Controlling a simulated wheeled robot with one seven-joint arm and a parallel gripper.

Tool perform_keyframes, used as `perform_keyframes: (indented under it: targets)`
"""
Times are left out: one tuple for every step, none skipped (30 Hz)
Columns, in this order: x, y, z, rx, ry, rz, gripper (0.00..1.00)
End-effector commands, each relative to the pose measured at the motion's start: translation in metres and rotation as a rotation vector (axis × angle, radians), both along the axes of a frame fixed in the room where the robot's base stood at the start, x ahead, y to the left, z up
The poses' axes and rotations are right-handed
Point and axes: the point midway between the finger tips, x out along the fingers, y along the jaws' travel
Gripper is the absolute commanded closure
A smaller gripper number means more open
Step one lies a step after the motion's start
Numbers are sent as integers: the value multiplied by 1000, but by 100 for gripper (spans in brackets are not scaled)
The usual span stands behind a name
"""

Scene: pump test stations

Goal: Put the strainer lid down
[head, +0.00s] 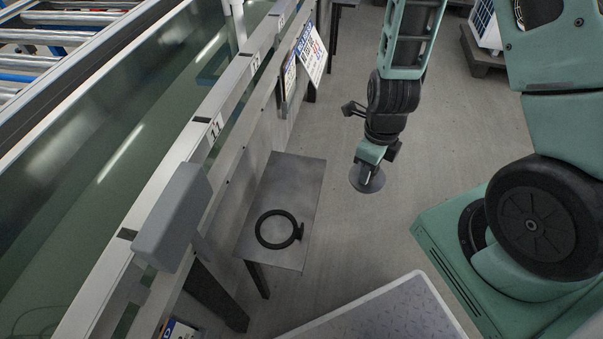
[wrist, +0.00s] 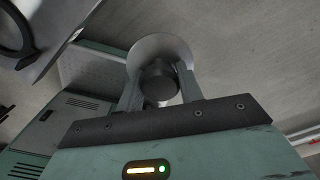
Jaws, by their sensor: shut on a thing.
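The strainer lid (head: 367,180) is a grey disc held below my gripper (head: 372,163), to the right of the small metal table and over open floor. In the wrist view the lid (wrist: 174,45) shows as a pale round plate with a dark round knob (wrist: 159,82). My gripper (wrist: 160,95) is shut on that knob, one finger on each side. The lid hangs clear of any surface. The fingertips are partly hidden behind the knob.
A small metal table (head: 303,175) stands against the tank wall, with a black ring (head: 261,230) lying on it. Its far half is bare. A grey box (head: 172,218) sits on the tank rim. A light platform (head: 390,312) is at the bottom.

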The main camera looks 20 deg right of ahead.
Motion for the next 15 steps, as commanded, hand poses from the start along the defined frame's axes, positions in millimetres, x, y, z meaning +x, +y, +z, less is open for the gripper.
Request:
perform_keyframes:
  targets:
    - [8, 10, -1, -1, -3, 10, 91]
    - [12, 15, 0, -1, -3, 10, 91]
    - [17, 22, 0, -1, -3, 10, 91]
    - [20, 28, 0, -1, -3, 10, 91]
    - [24, 33, 0, -1, -3, 9, 91]
    - [30, 40, 0, -1, -3, 10, 91]
    - [33, 46, 0, -1, -3, 11, 91]
    - [37, 51, 0, -1, -3, 10, 91]
    - [43, 59, 0, -1, -3, 10, 91]
    - [47, 64, 0, 0, -2, 9, 91]
    - [50, 68, 0, -1, -2, 7, 91]
    - [54, 74, 0, -1, -2, 8, 91]
    - [56, 77, 0, 0, -1, 6, 91]
    - [59, 80, 0, 0, -1, 6, 91]
    - [61, 84, 0, 0, -1, 5, 91]
